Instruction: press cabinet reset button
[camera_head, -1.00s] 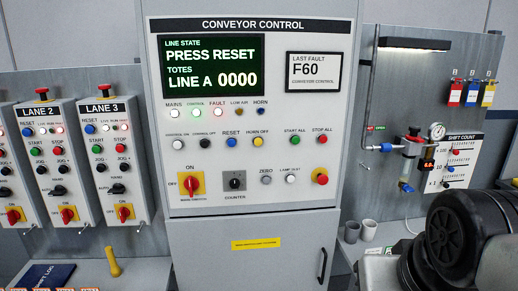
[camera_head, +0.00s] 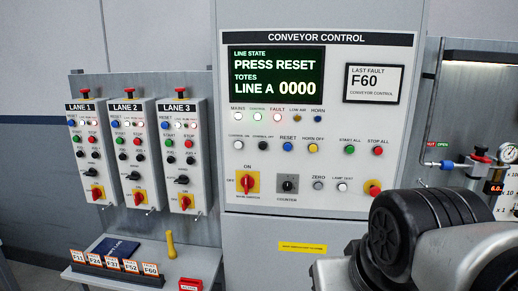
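The conveyor control cabinet (camera_head: 330,215) stands upright in the middle of the camera_head view. Its blue button under the label RESET (camera_head: 288,146) sits in the button row, between a black button and the yellow HORN OFF button (camera_head: 313,147). The screen (camera_head: 276,75) reads PRESS RESET, TOTES, LINE A 0000. Under FAULT a red-rimmed lamp (camera_head: 277,117) shows bright. My arm's dark and grey links fill the lower right and cover part of the cabinet's lower right. My gripper is not in view.
Three lane boxes, LANE 1 (camera_head: 88,155), LANE 2 (camera_head: 130,155) and LANE 3 (camera_head: 181,155), hang on a panel at left, each with its own blue button. A low shelf (camera_head: 127,280) below holds fault cards (camera_head: 118,264), a dark blue book (camera_head: 113,248) and a yellow-handled object (camera_head: 171,244).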

